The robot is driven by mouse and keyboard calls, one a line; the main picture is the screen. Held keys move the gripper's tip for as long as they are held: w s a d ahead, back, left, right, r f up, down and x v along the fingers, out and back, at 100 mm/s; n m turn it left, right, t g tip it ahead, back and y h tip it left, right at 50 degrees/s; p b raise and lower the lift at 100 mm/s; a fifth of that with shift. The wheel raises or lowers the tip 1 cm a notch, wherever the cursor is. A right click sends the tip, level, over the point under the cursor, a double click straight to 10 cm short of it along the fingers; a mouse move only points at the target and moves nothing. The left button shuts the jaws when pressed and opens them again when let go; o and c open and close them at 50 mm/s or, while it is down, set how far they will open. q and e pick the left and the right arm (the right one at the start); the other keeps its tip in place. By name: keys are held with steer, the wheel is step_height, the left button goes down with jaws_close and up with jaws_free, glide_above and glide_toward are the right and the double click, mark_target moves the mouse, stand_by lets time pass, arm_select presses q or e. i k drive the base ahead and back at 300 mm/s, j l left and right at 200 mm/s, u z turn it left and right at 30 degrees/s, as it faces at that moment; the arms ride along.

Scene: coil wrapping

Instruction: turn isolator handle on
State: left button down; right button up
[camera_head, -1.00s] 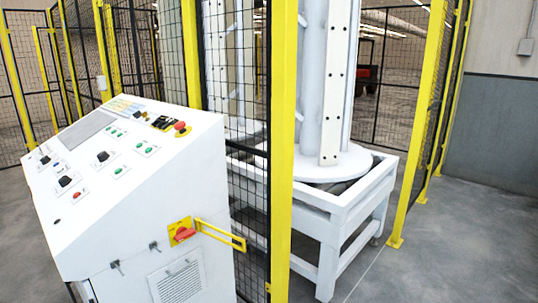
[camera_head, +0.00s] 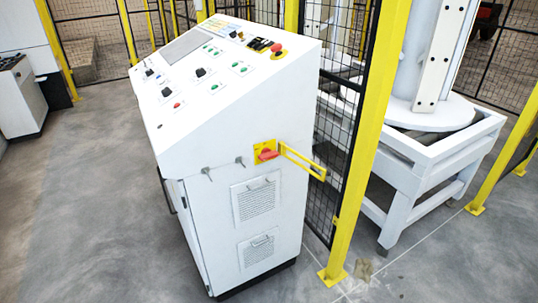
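The isolator handle (camera_head: 267,154) is a red rotary handle on a yellow plate on the side of the white control cabinet (camera_head: 220,190). The red grip lies roughly horizontal, tilted slightly. A yellow slotted bar (camera_head: 303,160) sticks out to the right beside it, toward the fence. Neither of my grippers shows in the head view, and nothing is seen touching the handle.
A yellow fence post (camera_head: 372,140) with black mesh stands right of the cabinet. Behind it is a white machine frame (camera_head: 408,178) with a round base. Another white cabinet (camera_head: 22,95) stands at the far left. Grey floor (camera_head: 95,200) is clear left and in front.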

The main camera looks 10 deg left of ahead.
mark_target(267, 153)
steer(key=i+l+u, duration=0.1)
steer(key=u, duration=0.3)
steer(key=i+l+u, duration=0.1)
steer(key=l+u, duration=0.25)
steer(key=u, duration=0.4)
steer(key=i+l+u, duration=0.1)
steer(key=l+u, duration=0.3)
steer(key=i+l+u, duration=0.1)
steer(key=l+u, duration=0.25)
steer(key=l, duration=0.85)
steer(key=l+u, duration=0.3)
steer(key=l, duration=1.6)
steer(key=i, duration=0.05)
